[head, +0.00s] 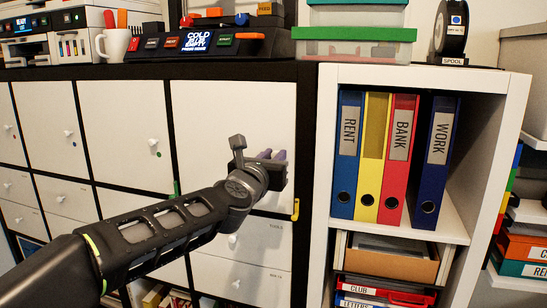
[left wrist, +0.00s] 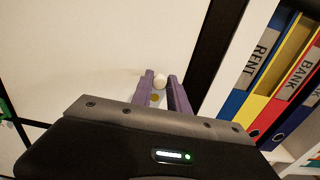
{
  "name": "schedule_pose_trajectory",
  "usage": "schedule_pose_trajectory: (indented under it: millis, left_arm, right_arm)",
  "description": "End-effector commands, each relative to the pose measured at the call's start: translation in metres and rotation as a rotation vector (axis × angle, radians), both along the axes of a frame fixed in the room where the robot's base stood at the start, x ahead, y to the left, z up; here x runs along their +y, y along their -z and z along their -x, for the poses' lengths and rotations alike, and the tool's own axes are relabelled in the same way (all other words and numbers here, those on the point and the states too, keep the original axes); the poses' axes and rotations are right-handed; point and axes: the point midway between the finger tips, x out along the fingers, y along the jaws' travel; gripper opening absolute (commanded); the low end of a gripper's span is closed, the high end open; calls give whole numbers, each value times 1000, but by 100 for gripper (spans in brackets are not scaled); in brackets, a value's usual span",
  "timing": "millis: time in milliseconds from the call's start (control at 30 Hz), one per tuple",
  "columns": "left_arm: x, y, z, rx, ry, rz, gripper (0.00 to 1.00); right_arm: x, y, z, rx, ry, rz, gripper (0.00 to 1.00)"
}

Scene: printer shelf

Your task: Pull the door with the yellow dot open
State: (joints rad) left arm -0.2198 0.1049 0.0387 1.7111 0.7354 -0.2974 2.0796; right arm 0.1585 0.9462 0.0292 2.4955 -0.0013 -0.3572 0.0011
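The white door (head: 233,110) is the rightmost of the upper cabinet doors and looks closed. It also fills most of the left wrist view (left wrist: 80,50). Its pale round knob (left wrist: 160,82) and the yellow dot (left wrist: 155,97) show there, the dot just below the knob. My left gripper (head: 282,156) is at the door's right side and hides knob and dot in the head view. In the left wrist view its purple fingers (left wrist: 161,78) are apart, one on each side of the knob; I cannot tell whether they touch it. My right gripper is in neither view.
A white open shelf (head: 325,150) with upright binders stands close to the right of the door. Other doors, one with a green dot (head: 158,155), lie to the left. Drawers (head: 260,240) are below.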

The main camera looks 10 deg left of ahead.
Motion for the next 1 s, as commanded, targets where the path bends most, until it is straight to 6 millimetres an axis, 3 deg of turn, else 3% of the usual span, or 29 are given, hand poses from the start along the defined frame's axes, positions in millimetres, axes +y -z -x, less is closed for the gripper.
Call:
schedule_pose_trajectory:
  millis: [233, 1000]
  left_arm:
    - [0, 0, 0, 0, 0, 0, 0]
    - [0, 0, 0, 0, 0, 0, 0]
  right_arm:
    - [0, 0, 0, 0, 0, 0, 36]
    - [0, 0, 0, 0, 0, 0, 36]
